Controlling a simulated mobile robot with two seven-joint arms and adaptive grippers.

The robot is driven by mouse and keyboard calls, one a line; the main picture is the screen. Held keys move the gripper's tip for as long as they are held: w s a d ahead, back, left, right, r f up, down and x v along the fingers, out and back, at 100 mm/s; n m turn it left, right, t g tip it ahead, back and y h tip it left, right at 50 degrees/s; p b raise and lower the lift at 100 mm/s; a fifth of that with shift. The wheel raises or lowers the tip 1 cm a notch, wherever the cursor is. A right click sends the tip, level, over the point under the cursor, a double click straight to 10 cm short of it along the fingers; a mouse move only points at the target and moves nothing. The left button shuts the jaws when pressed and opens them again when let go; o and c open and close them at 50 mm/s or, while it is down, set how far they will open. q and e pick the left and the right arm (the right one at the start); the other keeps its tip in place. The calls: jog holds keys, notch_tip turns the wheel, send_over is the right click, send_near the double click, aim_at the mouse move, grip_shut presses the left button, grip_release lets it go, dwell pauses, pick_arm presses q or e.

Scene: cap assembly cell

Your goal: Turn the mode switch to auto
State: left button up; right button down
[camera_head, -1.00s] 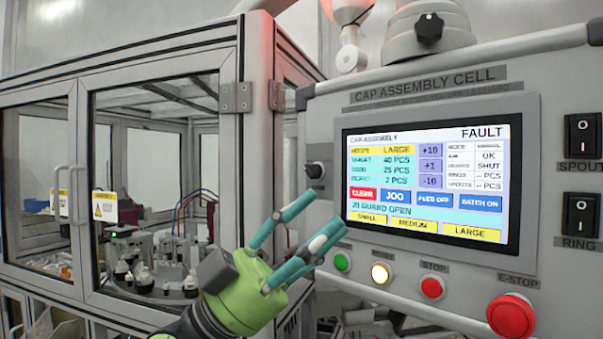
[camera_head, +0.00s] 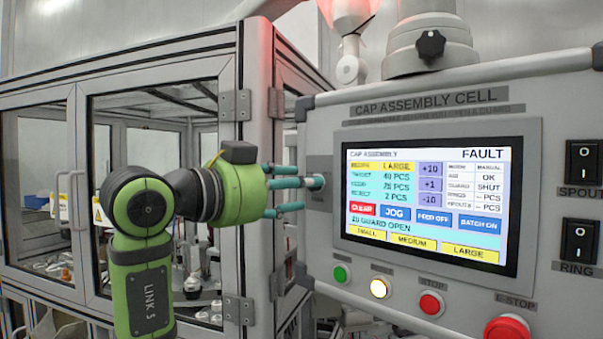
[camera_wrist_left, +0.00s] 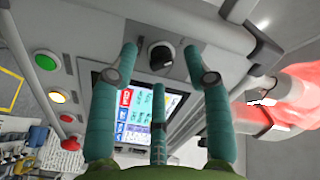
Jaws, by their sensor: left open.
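The mode switch is a black rotary knob (camera_wrist_left: 161,56) on the left part of the grey control panel (camera_head: 420,118), seen in the left wrist view. In the head view my gripper's fingers hide it. My left gripper (camera_head: 302,187) is open, with teal fingers pointing right at the panel's left edge. In the left wrist view two fingertips stand on either side of the knob, with gaps between, and a third finger is below it. I cannot tell how close the tips are to the panel face. The screen (camera_head: 430,200) reads FAULT, and its mode line reads MANUAL. My right gripper is not in view.
Below the screen are a green button (camera_head: 341,275), a white lit button (camera_head: 380,287), a red stop button (camera_head: 431,304) and a red e-stop (camera_head: 507,328). Black rocker switches (camera_head: 583,162) sit at the right. A framed glass guard enclosure (camera_head: 240,80) stands at the left.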

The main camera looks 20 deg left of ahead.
pick_arm(q)
jog(key=shift+w+d, duration=0.4)
jog(key=shift+w, duration=0.2)
grip_shut()
